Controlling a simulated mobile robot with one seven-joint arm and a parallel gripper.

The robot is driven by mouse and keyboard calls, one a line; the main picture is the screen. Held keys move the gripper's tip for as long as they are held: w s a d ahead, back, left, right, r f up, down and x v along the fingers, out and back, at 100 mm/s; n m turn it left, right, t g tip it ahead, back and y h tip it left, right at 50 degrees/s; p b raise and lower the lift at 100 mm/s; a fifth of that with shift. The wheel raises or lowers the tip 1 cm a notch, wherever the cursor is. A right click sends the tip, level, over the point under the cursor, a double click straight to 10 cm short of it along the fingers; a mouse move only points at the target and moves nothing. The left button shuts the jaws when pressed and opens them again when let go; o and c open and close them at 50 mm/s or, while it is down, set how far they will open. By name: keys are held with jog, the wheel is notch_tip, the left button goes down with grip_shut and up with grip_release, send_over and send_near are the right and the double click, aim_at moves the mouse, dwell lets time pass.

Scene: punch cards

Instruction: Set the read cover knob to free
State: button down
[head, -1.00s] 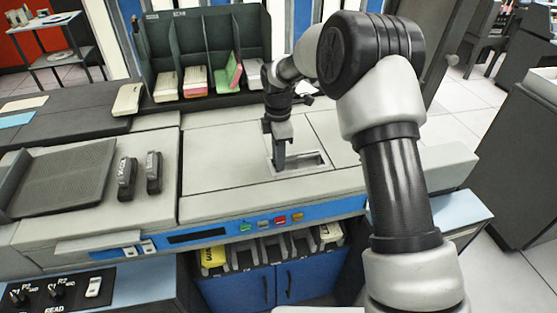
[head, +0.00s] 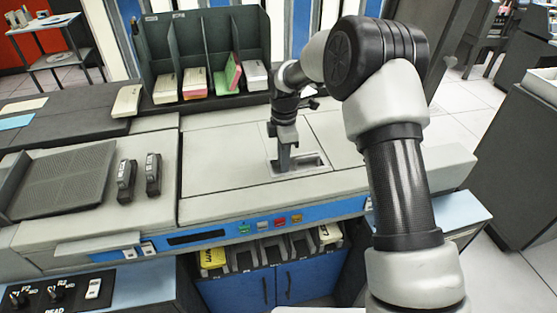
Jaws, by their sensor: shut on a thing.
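My gripper (head: 284,160) points down into a shallow rectangular recess (head: 312,160) in the light grey top of the card machine. Its fingers are dark and sit at the recess's left part. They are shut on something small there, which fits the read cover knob. The knob itself is hidden by the fingers, so its setting cannot be read. The light grey cover panel (head: 225,165) around the recess lies flat and closed.
A dark card rack (head: 205,50) with card decks stands behind the machine. Two black handled blocks (head: 153,174) and a dark ribbed tray (head: 65,180) are on the left. Coloured buttons (head: 262,226) line the blue front strip. A switch panel (head: 60,295) is at lower left.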

jog(key=c, duration=1.9)
grip_release()
jog(key=shift+w+d, duration=0.1)
jog(key=shift+d, duration=0.2)
jog(key=shift+a+r, duration=0.1)
jog(key=shift+r, duration=0.05)
notch_tip(320, 180, up, 17)
jog(key=p, duration=0.1)
jog(key=shift+r, duration=0.15)
jog(key=s+d+r+m+t+p, duration=0.1)
jog(key=s+d+r+m+p, duration=0.1)
jog(key=s+d+r+m, duration=0.35)
jog(key=s+d+r+m+t+p, duration=0.2)
jog(key=s+r+m, duration=0.1)
jog(key=s+r, duration=0.5)
jog(key=s+d+m+t+p, duration=0.1)
jog(key=s+d+m, duration=0.2)
jog(key=s+m, duration=0.3)
jog(key=s+d+r+m+t+p, duration=0.1)
jog(key=s+d+m, duration=0.3)
jog(key=s, duration=0.8)
jog(key=m+p, duration=0.1)
jog(key=m, duration=0.1)
jog(key=shift+s+d+r+m+t, duration=0.2)
jog(key=shift+s+r+m+t, duration=0.1)
jog(key=shift+m, duration=0.05)
